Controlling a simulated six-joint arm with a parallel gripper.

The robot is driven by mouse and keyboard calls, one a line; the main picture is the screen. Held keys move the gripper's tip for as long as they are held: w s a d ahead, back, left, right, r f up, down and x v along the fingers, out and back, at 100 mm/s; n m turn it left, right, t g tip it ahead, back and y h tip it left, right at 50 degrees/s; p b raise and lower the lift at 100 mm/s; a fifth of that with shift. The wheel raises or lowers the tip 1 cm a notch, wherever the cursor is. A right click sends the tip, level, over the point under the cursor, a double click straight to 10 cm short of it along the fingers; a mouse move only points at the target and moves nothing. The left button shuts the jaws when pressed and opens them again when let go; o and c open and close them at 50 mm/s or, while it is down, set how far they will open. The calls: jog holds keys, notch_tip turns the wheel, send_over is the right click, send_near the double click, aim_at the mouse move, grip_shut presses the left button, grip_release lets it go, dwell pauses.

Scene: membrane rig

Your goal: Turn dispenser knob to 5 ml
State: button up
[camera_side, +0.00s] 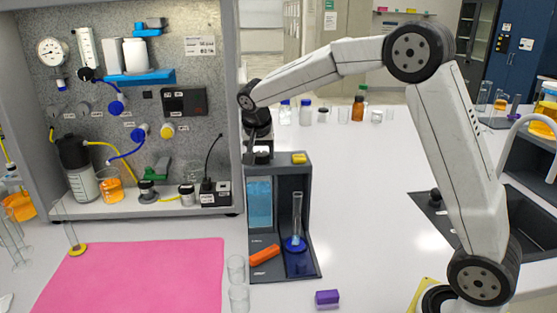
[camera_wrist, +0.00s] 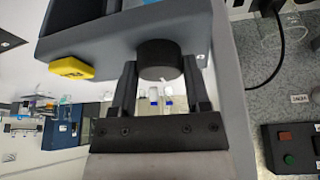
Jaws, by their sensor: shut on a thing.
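The dispenser (camera_side: 298,180) is a dark grey box with a light blue tank (camera_side: 259,203) on its left side. A measuring cylinder (camera_side: 297,215) stands on a blue base in its right bay. The dispenser knob (camera_wrist: 160,55) is round and black and sits on the top housing in the wrist view. My gripper (camera_wrist: 160,78) is shut on the knob, one finger on each side. In the side view my gripper (camera_side: 261,145) reaches down onto the dispenser's top left and hides most of the knob. A small white mark beside the knob is too small to read.
A yellow block (camera_side: 299,158) is on the dispenser top, close to my gripper; it also shows in the wrist view (camera_wrist: 71,70). The equipment panel (camera_side: 130,100) stands close on the left. Free bench lies to the right.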

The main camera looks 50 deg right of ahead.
jog(key=o, duration=1.3)
jog(key=shift+v, duration=3.9)
jog(key=s+d+f+n+g+y, duration=0.3)
jog(key=s+f+n+g+y, duration=0.1)
jog(key=s+f, duration=0.65)
jog(key=s+a+f+n+t, duration=0.1)
jog(key=s+a+f+n, duration=0.1)
jog(key=s+a+f, duration=0.1)
jog(key=s+a+f+n+t, duration=0.1)
jog(key=s+a+f+n, duration=0.1)
jog(key=s+a, duration=0.1)
jog(key=s+a+f+n+t, duration=0.2)
jog(key=s+a+f, duration=0.1)
jog(key=s, duration=0.2)
jog(key=shift+s+a+f+n, duration=0.2)
jog(key=shift+a+f+n, duration=0.1)
jog(key=shift+n, duration=0.1)
